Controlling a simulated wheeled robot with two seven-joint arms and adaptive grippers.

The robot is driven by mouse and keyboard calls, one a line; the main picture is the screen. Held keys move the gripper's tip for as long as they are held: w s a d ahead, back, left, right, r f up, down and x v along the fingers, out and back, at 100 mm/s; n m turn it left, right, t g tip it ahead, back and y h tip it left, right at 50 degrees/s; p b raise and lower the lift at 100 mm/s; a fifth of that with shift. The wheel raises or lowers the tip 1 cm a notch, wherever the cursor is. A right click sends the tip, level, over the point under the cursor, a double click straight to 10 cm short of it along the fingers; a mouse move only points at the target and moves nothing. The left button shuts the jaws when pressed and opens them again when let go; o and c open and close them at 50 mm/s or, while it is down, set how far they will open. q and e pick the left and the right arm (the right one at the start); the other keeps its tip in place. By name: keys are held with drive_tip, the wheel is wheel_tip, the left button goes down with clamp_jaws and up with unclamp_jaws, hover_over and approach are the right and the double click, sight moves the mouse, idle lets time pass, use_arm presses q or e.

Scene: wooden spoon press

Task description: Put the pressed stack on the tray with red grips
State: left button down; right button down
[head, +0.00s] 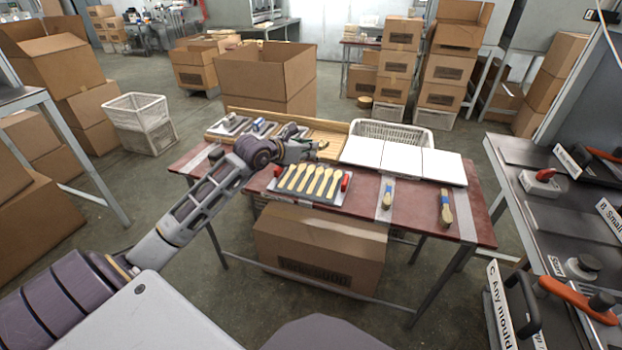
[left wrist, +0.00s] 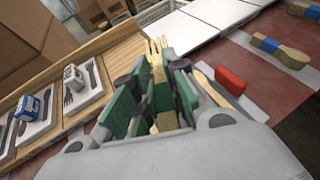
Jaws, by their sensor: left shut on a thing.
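My left gripper (head: 320,149) is above the back part of the red-brown table, behind the tray with red grips. In the left wrist view, its green-padded fingers (left wrist: 155,95) are shut on a wooden stack (left wrist: 157,66) with fork tines pointing up and away. The stack's lower part is partly hidden by the fingers. The tray with red grips (head: 305,200) lies near the table's front edge with several wooden spoons in a row. Its red grips stand at both ends; one (left wrist: 230,80) shows right of my gripper in the left wrist view. My right gripper is not in view.
White boards (head: 400,158) and a white basket (head: 427,140) lie behind right. Blue-banded wooden bundles (head: 387,196) (head: 446,207) lie on the table's right. A wooden tray (head: 327,140) and grey cutlery trays (head: 232,127) line the back left. A moulding bench (head: 545,205) stands right.

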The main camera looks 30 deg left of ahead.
sight(309, 181)
use_arm(q)
wheel_tip(309, 181, down, 4)
drive_tip(key=shift+r+b, duration=0.1)
drive_tip(key=shift+b, duration=0.2)
drive_tip(key=shift+f, duration=0.6)
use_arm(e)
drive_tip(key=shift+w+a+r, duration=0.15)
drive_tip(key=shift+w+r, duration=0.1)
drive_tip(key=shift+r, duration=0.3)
use_arm(q)
drive_tip(key=shift+f, duration=0.5)
wheel_tip(309, 181, down, 3)
drive_tip(key=shift+b, duration=0.55)
drive_tip(key=shift+f, duration=0.5)
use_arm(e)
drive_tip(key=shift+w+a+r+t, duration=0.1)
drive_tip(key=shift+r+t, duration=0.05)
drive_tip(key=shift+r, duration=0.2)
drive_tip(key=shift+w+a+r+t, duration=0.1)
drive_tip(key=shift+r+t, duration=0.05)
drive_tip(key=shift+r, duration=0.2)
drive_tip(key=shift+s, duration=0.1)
